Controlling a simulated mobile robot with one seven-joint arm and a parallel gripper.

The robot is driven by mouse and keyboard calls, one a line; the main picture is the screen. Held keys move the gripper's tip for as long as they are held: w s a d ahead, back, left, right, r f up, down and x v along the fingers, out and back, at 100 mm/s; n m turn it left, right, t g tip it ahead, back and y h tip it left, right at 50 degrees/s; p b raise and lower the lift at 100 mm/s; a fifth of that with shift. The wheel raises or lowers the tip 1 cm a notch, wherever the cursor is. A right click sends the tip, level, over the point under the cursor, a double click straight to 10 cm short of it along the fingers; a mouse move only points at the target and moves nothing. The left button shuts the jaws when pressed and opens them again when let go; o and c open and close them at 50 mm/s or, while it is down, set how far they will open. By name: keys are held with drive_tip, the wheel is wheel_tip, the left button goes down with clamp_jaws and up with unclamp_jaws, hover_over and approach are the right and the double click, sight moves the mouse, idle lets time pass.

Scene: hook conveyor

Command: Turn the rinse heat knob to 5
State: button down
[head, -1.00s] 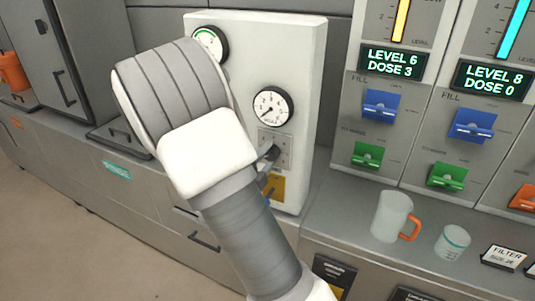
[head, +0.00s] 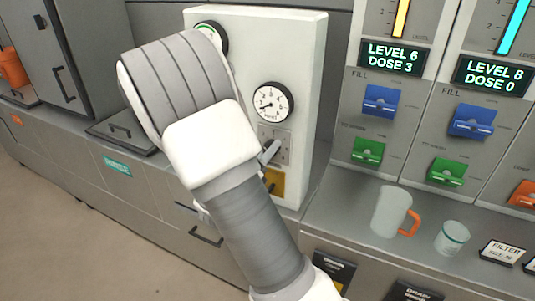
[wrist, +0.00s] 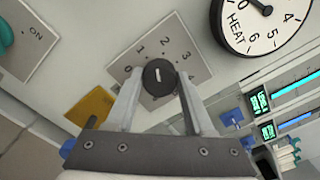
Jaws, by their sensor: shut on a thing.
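The rinse heat knob (wrist: 158,77) is a dark round knob with a short white mark. It sits on a grey plate (wrist: 193,70) with small numbers around it; I cannot tell exactly which number the mark meets. My gripper (wrist: 157,84) is shut on the knob, one finger on each side. In the head view my gripper (head: 270,152) shows only in part, at the plate below the gauge, and hides the knob. The round white heat gauge (head: 271,102) is above it; its needle points left, to the low numbers. The gauge (wrist: 265,20) also shows in the wrist view.
A yellow label (head: 275,182) is just below the plate. To the right are blue fill levers (head: 382,101) and green levers (head: 367,151). A clear mug (head: 390,211) with an orange handle and a small cup (head: 452,238) stand on the counter.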

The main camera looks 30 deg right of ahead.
drive_tip(key=m+b, duration=2.4)
drive_tip(key=m, duration=0.6)
drive_tip(key=shift+s+f+b, duration=0.1)
drive_tip(key=shift+b, duration=0.2)
drive_tip(key=shift+m, duration=0.3)
drive_tip(key=shift+c, duration=1.4)
unclamp_jaws()
drive_tip(key=p+v, duration=0.3)
drive_tip(key=v, duration=1.4)
drive_tip(key=shift+s, duration=0.2)
